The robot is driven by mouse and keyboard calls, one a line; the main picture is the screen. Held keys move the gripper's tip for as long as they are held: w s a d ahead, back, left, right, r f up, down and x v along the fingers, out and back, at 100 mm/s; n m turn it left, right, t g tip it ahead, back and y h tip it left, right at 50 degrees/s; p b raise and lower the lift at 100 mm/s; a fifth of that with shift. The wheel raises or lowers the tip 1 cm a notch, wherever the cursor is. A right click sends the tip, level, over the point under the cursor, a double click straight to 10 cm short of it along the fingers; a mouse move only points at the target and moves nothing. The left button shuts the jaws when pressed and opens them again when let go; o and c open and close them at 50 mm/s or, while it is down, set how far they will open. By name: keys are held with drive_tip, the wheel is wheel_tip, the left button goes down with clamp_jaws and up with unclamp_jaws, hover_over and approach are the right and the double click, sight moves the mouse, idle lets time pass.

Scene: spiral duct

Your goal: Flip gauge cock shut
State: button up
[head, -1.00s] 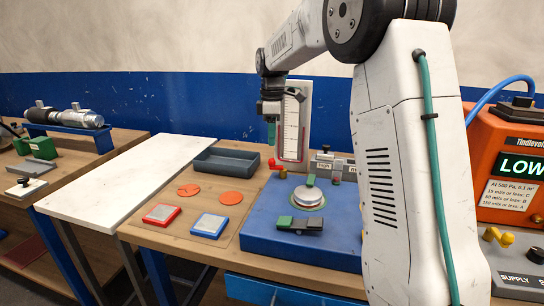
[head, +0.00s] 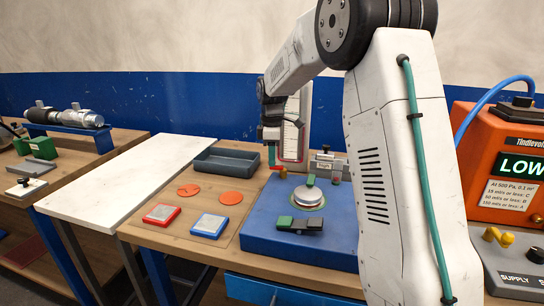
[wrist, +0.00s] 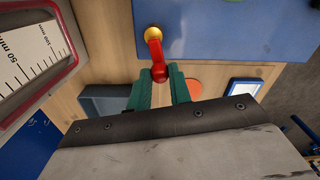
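The gauge cock has a red lever on a brass pivot; in the wrist view the lever (wrist: 156,55) points from the brass toward my gripper. It also shows small in the head view, where the red lever (head: 277,168) is beside the blue block's back left corner. My gripper (wrist: 160,88) has green fingers standing apart, with the lever's rounded red end at the opening between their tips. I cannot tell whether a finger touches it. In the head view my gripper (head: 271,155) points down just above the cock. The gauge (head: 292,138) with its red-edged scale stands behind.
The blue block (head: 262,244) carries a round silver disc (head: 308,197) and a green-and-black clamp (head: 300,225). A grey tray (head: 227,161), orange discs and red and blue framed plates lie to its left. An orange instrument (head: 500,165) stands at right.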

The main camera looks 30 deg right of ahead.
drive_tip(key=shift+w+d+m, duration=0.15)
drive_tip(key=shift+w+m, duration=0.05)
drive_tip(key=shift+m, duration=0.5)
drive_tip(key=shift+w+d+m, duration=0.1)
drive_tip(key=shift+w+m, duration=0.05)
drive_tip(key=shift+m, duration=0.55)
clamp_jaws()
drive_tip(key=o, duration=0.9)
unclamp_jaws()
wheel_tip(320, 180, up, 8)
drive_tip(key=shift+f, duration=0.1)
